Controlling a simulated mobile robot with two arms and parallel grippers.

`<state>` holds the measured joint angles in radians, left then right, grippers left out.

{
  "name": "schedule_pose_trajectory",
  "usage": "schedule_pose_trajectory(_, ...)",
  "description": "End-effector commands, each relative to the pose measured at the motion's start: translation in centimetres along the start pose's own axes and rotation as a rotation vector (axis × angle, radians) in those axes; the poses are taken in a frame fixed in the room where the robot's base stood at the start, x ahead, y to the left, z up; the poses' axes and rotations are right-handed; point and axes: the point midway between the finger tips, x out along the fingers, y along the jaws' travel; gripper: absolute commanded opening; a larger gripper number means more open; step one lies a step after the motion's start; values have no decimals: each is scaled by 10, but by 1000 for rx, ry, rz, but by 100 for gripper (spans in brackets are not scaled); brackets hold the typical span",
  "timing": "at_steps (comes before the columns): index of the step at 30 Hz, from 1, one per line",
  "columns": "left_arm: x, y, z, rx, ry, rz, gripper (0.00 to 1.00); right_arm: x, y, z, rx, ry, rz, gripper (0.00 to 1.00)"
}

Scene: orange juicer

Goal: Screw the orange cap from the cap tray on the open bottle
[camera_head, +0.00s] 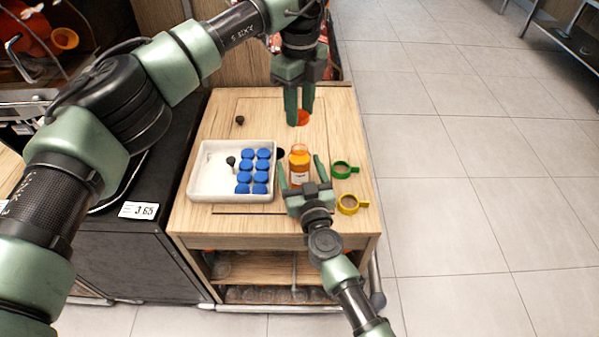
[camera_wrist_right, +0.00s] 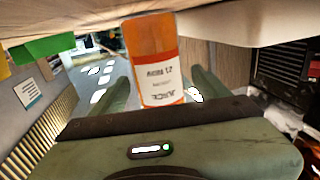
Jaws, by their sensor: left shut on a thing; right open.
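The orange bottle (camera_head: 299,161) with a white label stands upright on the wooden table, its top facing up with no cap visible on it. My right gripper (camera_head: 301,166) is open, with one finger on each side of the bottle. In the right wrist view the bottle (camera_wrist_right: 155,60) stands between the two spread fingers (camera_wrist_right: 160,92); contact is not clear. My left gripper (camera_head: 299,114) points down behind the bottle, shut on the orange cap (camera_head: 303,118), which is partly hidden by the fingers. The white cap tray (camera_head: 208,181) is at the left with several blue caps (camera_head: 262,166).
A small dark knob (camera_head: 240,120) is on the table behind the tray; another dark piece (camera_head: 231,162) is in the tray. The wooden table (camera_head: 220,222) is bare at the front left.

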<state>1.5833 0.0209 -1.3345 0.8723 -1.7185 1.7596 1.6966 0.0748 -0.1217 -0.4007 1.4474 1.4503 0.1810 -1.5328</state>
Motion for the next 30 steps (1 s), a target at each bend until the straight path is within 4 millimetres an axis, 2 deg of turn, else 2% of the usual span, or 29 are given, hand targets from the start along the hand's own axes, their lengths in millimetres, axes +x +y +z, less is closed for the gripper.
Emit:
schedule_pose_trajectory(9, 0, 0, 0, 0, 0, 0, 0, 2, 0, 0, 0, 0, 1, 76)
schedule_pose_trajectory(15, 0, 0, 0, 0, 0, 0, 0, 2, 0, 0, 0, 0, 1, 20)
schedule_pose_trajectory(17, 0, 0, 0, 0, 0, 0, 0, 1, 0, 0, 0, 0, 1, 3)
schedule_pose_trajectory(18, 0, 0, 0, 0, 0, 0, 0, 1, 0, 0, 0, 0, 1, 0)
schedule_pose_trajectory(23, 2, 0, 0, 0, 0, 0, 0, 1, 0, 0, 0, 0, 1, 0)
schedule_pose_trajectory(30, 32, 1, 0, -1, 1, 3, 0, 1, 0, 0, -1, 0, 1, 0)
